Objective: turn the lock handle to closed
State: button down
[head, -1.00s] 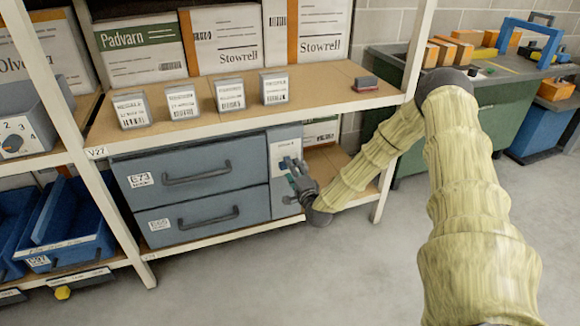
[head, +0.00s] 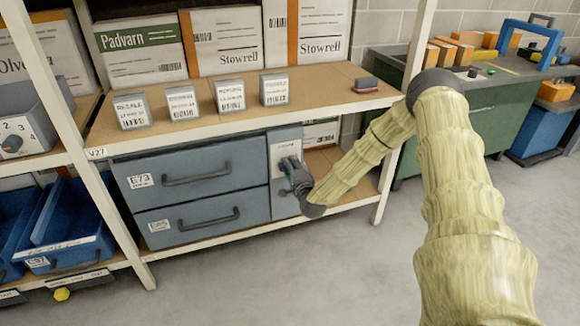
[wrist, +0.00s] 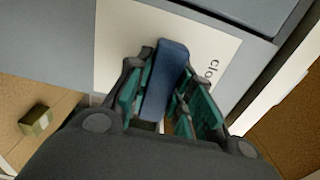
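The lock handle is a blue bar (wrist: 165,85) in the wrist view, standing over a pale label plate (wrist: 118,38). Part of the word "closed" shows on the plate to the right of the bar; the rest is hidden. My gripper (wrist: 168,98) has its green-padded fingers on both sides of the bar. A narrow gap seems to show by the right finger; whether both pads press on it is unclear. In the head view my gripper (head: 296,180) is at the lock panel (head: 286,150), right of the grey drawers, and largely hides the handle.
Two grey drawers (head: 190,178) with dark pulls sit left of the panel. The wooden shelf (head: 215,120) above carries small boxes and a dark red block (head: 366,84). The floor in front is clear.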

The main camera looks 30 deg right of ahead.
dwell(0.3)
jog(key=n+p, duration=0.1)
jog(key=n, duration=0.3)
jog(key=shift+a, duration=0.1)
jog(key=n+p, duration=0.1)
jog(key=n, duration=0.4)
jog(key=shift+p, duration=0.4)
jog(key=n+p, duration=0.1)
jog(key=n, duration=0.3)
jog(key=n+p, duration=0.1)
jog(key=n, duration=0.3)
jog(key=shift+s+f+n, duration=0.1)
jog(key=shift+f+n, duration=0.05)
jog(key=shift+n, duration=0.25)
jog(key=c, duration=1.2)
grip_release()
jog(key=shift+c, duration=0.2)
